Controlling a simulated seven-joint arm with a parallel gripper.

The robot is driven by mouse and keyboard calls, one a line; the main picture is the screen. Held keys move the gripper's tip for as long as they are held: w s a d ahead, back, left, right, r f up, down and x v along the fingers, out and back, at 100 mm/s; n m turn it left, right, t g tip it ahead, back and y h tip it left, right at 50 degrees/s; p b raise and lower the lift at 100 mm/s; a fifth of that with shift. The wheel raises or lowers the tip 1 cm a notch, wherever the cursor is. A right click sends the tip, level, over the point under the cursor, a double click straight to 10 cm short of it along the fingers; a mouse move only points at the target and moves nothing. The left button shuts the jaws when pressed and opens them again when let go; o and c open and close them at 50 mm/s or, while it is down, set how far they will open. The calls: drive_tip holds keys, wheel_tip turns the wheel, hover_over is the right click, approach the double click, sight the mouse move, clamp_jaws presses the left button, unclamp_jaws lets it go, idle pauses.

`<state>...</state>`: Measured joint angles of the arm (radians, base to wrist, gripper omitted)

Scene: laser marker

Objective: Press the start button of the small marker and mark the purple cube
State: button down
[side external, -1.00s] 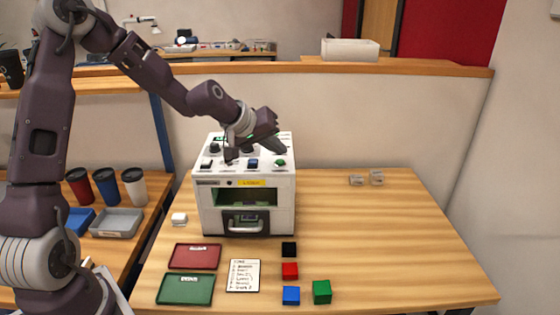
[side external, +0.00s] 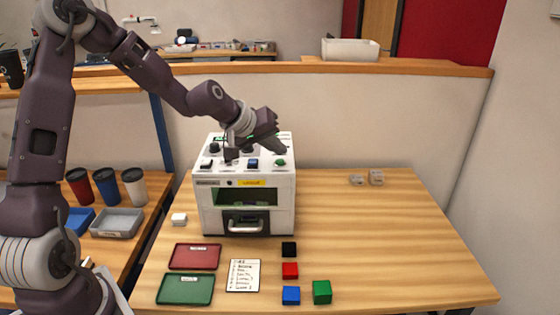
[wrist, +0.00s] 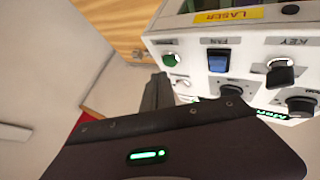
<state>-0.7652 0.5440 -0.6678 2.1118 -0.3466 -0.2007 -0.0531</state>
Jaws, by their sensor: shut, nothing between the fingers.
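The small marker is a white box (side external: 205,222) on the wooden table, with a front window and a handle. Its top panel carries a green button (side external: 280,162), which also shows in the wrist view (wrist: 171,60). My gripper (side external: 283,149) is shut and empty over the back right of the panel, just behind the green button. In the wrist view the closed fingers (wrist: 157,90) are beside the button, with a small gap in the picture; I cannot tell their height above the panel. No purple cube shows on the table; the chamber behind the window is too dark to identify its contents.
The panel also has a blue fan switch (wrist: 218,62), a key switch (wrist: 280,73) and dark knobs. Black (side external: 289,249), red (side external: 290,270), blue (side external: 291,295) and green (side external: 322,292) cubes lie in front. Red (side external: 195,256) and green (side external: 186,289) trays lie left. The table's right side is mostly clear.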

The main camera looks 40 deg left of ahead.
sight(277, 162)
drive_tip(key=shift+f, duration=0.1)
drive_tip(key=shift+f, duration=0.35)
drive_tip(key=shift+f, duration=0.4)
idle(0.7)
drive_tip(key=shift+r, duration=0.85)
drive_tip(key=shift+r, duration=2.5)
